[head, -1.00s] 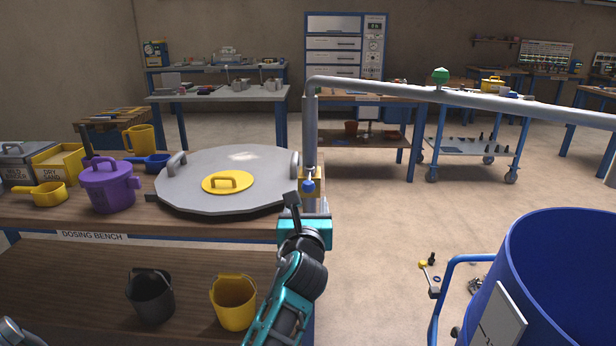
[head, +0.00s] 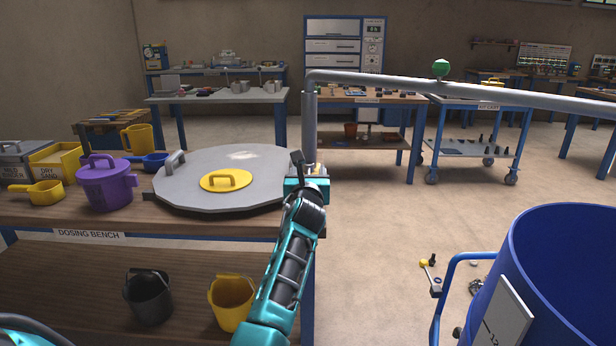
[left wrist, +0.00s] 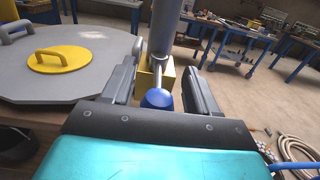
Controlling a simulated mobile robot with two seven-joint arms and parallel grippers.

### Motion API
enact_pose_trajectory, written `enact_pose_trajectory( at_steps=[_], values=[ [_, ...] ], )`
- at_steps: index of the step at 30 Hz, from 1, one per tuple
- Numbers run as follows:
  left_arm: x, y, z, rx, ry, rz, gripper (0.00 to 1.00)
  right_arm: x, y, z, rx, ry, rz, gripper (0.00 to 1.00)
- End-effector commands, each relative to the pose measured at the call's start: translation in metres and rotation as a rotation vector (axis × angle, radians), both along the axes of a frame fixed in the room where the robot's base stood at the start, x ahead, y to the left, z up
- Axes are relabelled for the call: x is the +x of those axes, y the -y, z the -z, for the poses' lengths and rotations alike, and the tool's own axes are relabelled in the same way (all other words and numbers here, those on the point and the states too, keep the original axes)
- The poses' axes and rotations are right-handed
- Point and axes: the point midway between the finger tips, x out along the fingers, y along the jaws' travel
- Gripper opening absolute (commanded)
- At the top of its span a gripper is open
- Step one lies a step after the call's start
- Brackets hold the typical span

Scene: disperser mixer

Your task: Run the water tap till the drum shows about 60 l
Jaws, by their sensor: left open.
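The grey water pipe (head: 312,125) rises behind the dosing bench's right end and runs right toward the blue drum (head: 490,290). In the left wrist view, a blue knob (left wrist: 158,98) on a thin metal stem stands before a yellow block (left wrist: 150,77) at the pipe's foot. My left gripper (left wrist: 161,82) is open, its fingers to either side of the knob and stem, with no clear contact. In the head view, my left gripper (head: 306,184) hides the knob. A green ball (head: 440,67) sits on the pipe. No water shows in the drum. My right gripper is out of view.
The dosing bench (head: 90,234) carries a large grey lid (head: 245,164), a purple pot (head: 105,185) and a yellow scoop (head: 42,193). Black and yellow buckets stand on its lower shelf. Loose parts lie on the floor beside the drum; the floor behind is clear.

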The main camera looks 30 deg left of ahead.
Motion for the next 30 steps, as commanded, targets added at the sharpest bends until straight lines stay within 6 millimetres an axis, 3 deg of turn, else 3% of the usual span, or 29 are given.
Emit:
enact_pose_trajectory(
  at_steps=[9,27,30],
  values=[
    [0.0013,-0.0011,-0.0004,0.0,0.0,0.0,0.57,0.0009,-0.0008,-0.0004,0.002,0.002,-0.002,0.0],
    [0.0011,-0.0007,-0.0001,0.0,0.0,0.0,0.0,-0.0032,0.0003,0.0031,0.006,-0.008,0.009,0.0],
    [0.0011,-0.0007,0.0,0.0,0.0,0.0,0.0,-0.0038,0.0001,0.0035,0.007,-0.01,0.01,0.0]
  ],
)
